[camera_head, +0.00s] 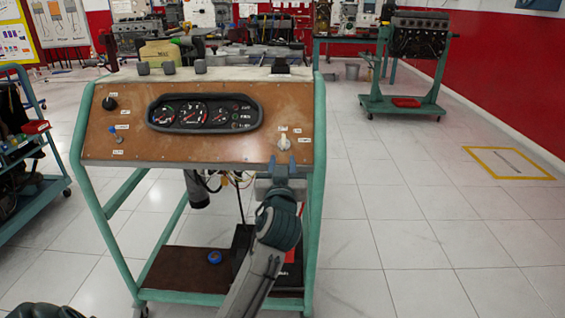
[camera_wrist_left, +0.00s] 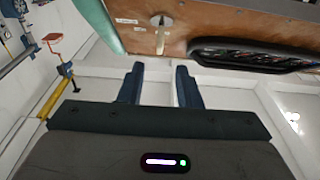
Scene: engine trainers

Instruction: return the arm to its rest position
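My left gripper (camera_head: 282,168) is raised in front of the lower right part of a brown instrument panel (camera_head: 205,150). It is just below a pale knob or key switch (camera_head: 284,143). In the left wrist view the two fingers of my left gripper (camera_wrist_left: 160,78) stand apart with nothing between them. The knob (camera_wrist_left: 161,22) shows beyond the fingertips, apart from them, with the brown panel (camera_wrist_left: 200,22) around it.
The panel sits on a green-framed wheeled stand (camera_head: 319,130) with a dark lower shelf (camera_head: 185,268). A green cart (camera_head: 35,200) stands at the left. An engine on a green stand (camera_head: 418,40) is at the back right. White tiled floor (camera_head: 420,240) is clear at the right.

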